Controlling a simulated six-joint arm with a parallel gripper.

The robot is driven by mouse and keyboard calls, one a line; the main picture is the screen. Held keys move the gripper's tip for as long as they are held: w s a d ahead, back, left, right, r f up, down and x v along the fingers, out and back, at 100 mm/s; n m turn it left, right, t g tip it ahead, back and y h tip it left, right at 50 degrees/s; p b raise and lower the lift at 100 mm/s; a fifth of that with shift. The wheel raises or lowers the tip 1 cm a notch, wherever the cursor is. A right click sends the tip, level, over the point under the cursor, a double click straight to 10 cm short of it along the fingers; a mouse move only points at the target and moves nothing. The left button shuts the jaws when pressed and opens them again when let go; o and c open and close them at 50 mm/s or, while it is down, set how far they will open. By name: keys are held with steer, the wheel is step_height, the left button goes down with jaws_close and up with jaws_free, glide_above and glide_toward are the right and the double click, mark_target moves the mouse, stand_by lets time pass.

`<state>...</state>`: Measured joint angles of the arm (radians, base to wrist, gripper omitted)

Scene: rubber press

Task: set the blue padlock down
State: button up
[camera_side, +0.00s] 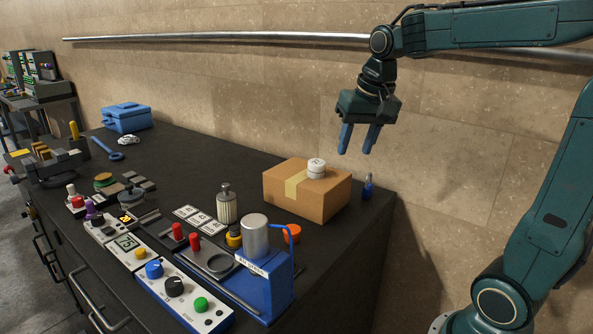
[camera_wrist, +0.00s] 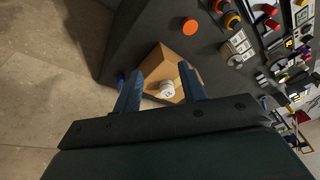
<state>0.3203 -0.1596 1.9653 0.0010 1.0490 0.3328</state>
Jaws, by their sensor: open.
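A small blue object with a dark top, which looks like the blue padlock (camera_side: 368,189), stands on the dark bench beside the right end of the cardboard box. In the wrist view a bit of blue, likely the padlock (camera_wrist: 121,80), shows at the outer side of my left finger, partly hidden by it. My gripper (camera_side: 357,152) is open and empty, up in the air above the box and the padlock. Its two blue fingers (camera_wrist: 159,70) point down and are apart from everything.
The bench's right edge is close to the padlock. Bench left of the box is mostly clear.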

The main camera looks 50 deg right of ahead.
steer(key=s+a+f+n+t, duration=0.1)
steer(key=s+a+f+n, duration=0.1)
steer(key=s+a, duration=0.3)
steer(key=s+a+f+n+t+y, duration=0.1)
steer(key=s+a+f+n, duration=0.1)
steer(key=s+a+n, duration=0.3)
steer(key=s, duration=0.4)
steer(key=shift+a+f+t, duration=0.3)
steer(key=shift+a, duration=0.05)
steer(key=shift+s, duration=0.1)
stand_by(0.5)
